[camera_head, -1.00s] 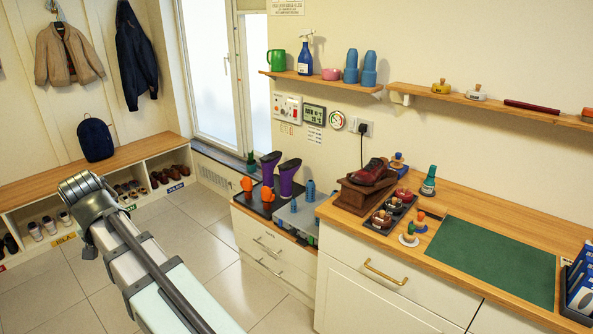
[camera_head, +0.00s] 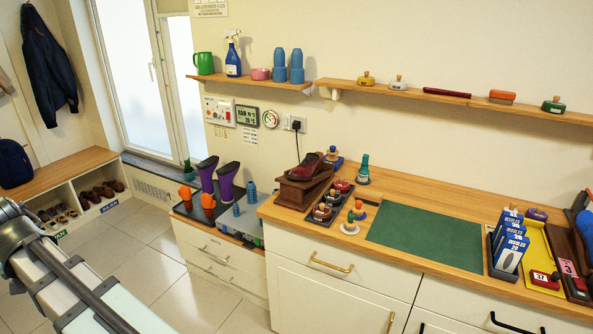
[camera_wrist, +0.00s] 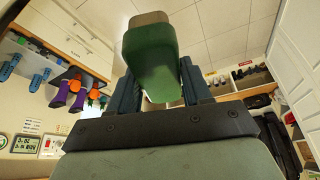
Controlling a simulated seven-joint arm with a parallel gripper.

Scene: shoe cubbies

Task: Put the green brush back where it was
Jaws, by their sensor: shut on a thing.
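The green brush (camera_wrist: 150,62) fills the top middle of the wrist view. It has a green body with a pale brown end. My gripper (camera_wrist: 158,92) is shut on it, one dark finger on either side, and holds it clear of any surface. In the head view only my arm shows at the lower left; the gripper and held brush are out of that view. A wall shelf (camera_head: 438,94) there carries a yellow, a white, an orange and a green-bodied item (camera_head: 553,105), and a dark red stick.
The wooden counter (camera_head: 420,205) holds a green mat (camera_head: 425,240), a shoe on a stand (camera_head: 305,172), small brushes in a dark tray (camera_head: 325,212), and blue insole boxes (camera_head: 510,245). The mat is clear. A lower cabinet with purple boots (camera_head: 228,180) stands left of the counter.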

